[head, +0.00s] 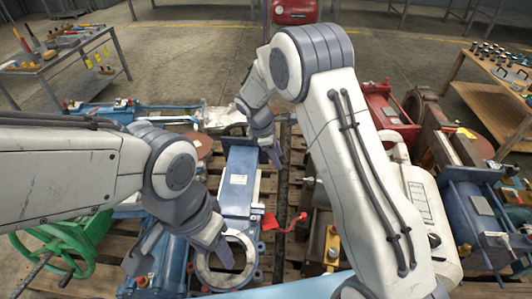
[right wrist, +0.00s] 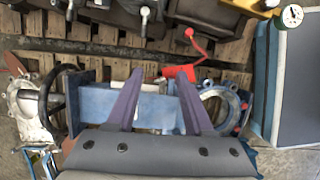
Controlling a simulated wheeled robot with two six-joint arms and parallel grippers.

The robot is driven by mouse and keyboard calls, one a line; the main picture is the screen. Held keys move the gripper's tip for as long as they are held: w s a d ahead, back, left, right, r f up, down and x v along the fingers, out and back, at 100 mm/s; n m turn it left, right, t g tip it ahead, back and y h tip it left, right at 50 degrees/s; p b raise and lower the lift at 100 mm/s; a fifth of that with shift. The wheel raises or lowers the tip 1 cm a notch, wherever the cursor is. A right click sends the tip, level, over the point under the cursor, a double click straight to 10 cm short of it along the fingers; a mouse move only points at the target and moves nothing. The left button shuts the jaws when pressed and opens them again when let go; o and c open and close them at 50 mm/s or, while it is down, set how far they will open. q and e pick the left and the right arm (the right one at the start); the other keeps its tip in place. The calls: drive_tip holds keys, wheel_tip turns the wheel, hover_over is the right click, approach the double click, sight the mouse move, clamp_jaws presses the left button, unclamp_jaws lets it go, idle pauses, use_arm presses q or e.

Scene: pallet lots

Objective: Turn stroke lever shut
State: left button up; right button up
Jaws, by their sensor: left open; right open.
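A red lever (head: 285,224) sticks out from the right side of a blue valve assembly (head: 238,185) in the head view. The right wrist view shows the lever (right wrist: 182,73) too, with a bent arm ending in a small knob. My right gripper (head: 262,148) is open at the far end of the blue body. In the right wrist view its fingers (right wrist: 160,80) lie over the blue body, with the lever just beyond the right fingertip and nothing held. My left gripper (head: 185,252) is open beside the valve's round flange (head: 226,272); its contact there is unclear.
The assembly lies on a slatted wooden pallet (right wrist: 90,48) among other machine parts. A green handwheel (head: 62,250) stands at left, and a white pump housing (head: 425,205) at right. Tool tables (head: 65,62) stand behind. My right arm hides part of the pallet.

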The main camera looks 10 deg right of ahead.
drive_tip(key=s+a+r+m+y+p, duration=0.1)
drive_tip(key=s+a+r, duration=0.3)
drive_tip(key=s+r, duration=0.1)
drive_tip(key=shift+s+a+r+m, duration=0.3)
drive_tip(key=shift+s+r+m, duration=0.1)
drive_tip(key=shift+r, duration=0.5)
